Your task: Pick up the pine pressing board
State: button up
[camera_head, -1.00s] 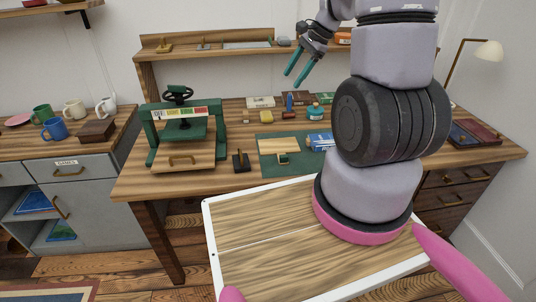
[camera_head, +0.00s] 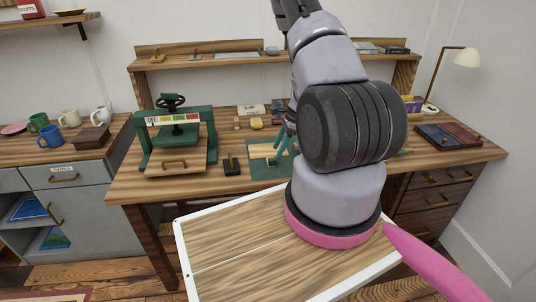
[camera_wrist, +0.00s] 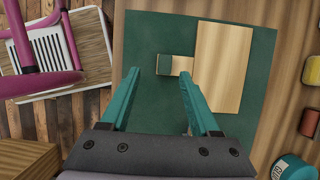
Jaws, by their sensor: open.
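A pale pine board (camera_wrist: 222,68) lies flat on a dark green mat (camera_wrist: 150,30) on the workbench. A narrow wooden tab with a dark green grip block (camera_wrist: 163,64) sticks out from its left side in the wrist view. My gripper (camera_wrist: 159,73) is open and empty, its teal fingers on either side of the block in that view. I cannot tell the height left between them. In the head view my gripper (camera_head: 282,151) is over the mat, partly covering the board (camera_head: 263,151); my arm hides the mat's right part.
A green press (camera_head: 178,140) with a wooden board and handle stands left of the mat. A small dark stand (camera_head: 232,165) lies between them. A yellow block (camera_head: 257,123) and other small items sit behind. A lamp (camera_head: 460,60) is at the right.

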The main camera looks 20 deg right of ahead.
aim_at(273, 159)
jog(key=shift+w+d+x, duration=0.1)
jog(key=shift+w+x, duration=0.1)
jog(key=shift+x, duration=1.15)
jog(key=shift+w+d+x, duration=0.15)
jog(key=shift+x, duration=1.25)
grip_shut()
